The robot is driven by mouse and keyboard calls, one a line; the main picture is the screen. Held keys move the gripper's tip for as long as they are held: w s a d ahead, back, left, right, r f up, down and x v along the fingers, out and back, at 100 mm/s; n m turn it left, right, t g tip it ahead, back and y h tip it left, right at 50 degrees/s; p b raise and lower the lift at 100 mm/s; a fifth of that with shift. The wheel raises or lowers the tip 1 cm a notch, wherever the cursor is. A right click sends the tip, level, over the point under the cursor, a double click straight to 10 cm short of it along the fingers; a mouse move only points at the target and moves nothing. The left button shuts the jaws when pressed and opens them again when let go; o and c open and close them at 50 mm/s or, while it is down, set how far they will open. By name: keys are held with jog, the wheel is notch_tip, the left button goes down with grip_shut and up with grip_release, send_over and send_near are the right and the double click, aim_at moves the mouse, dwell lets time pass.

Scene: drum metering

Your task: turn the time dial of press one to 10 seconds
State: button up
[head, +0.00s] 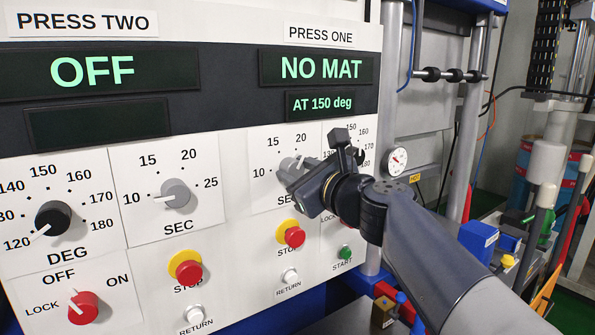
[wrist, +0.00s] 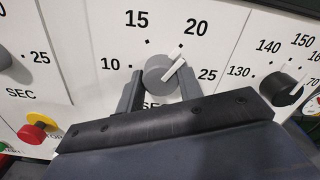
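The time dial of press one (wrist: 156,72) is a grey round knob with a white pointer line, on a white panel marked 10, 15, 20, 25 and SEC. In the wrist view its pointer slants up and right, towards the side of 20 and 25. My gripper (wrist: 160,82) has one finger on each side of the dial. The fingers look spread with narrow gaps to the knob; I cannot tell whether either touches it. In the head view the dial (head: 286,166) is partly hidden by my gripper (head: 296,172). The press one display (head: 318,68) reads NO MAT.
Press two's grey time dial (head: 176,194) and black degree dial (head: 53,219) are to the left. Press one's degree dial (wrist: 280,88) is close on the right. Below my gripper are a red stop button (head: 295,237), a white return button (head: 290,275) and a green start button (head: 345,252).

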jog(key=c, duration=0.5)
jog(key=shift+o, duration=0.2)
jog(key=shift+n+b, duration=0.3)
jog(key=n+b, duration=0.2)
jog(key=n, duration=0.1)
jog(key=n+b, duration=0.1)
jog(key=shift+f, duration=0.25)
jog(key=n+b, duration=0.5)
jog(key=n, duration=0.1)
jog(key=shift+n, duration=0.4)
jog(key=n+b, duration=0.4)
jog(key=n, duration=0.2)
jog(key=shift+f+b, duration=0.15)
jog(key=shift+b, duration=0.25)
jog(key=n+b, duration=0.3)
jog(key=n, duration=0.3)
jog(key=shift+n, duration=0.3)
